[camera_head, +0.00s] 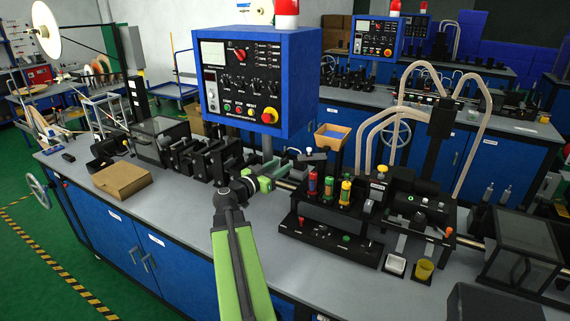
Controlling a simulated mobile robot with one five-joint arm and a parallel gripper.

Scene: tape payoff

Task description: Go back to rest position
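My green and grey arm reaches up from the bottom of the view over the grey workbench (185,215). My gripper (274,180) is at its far end, near the middle of the picture, beside the black machine blocks and below the blue control box. Its green fingers look spread apart, with a gap between them. I see nothing held in it, though the fingertips are small and close to the machinery behind. Whether they touch anything there I cannot tell.
A blue control box (258,80) stands above the gripper. Black machinery with red, green and yellow cylinders (328,187) is at the right. A cardboard box (121,180) lies at the left. Bare bench lies left of my arm.

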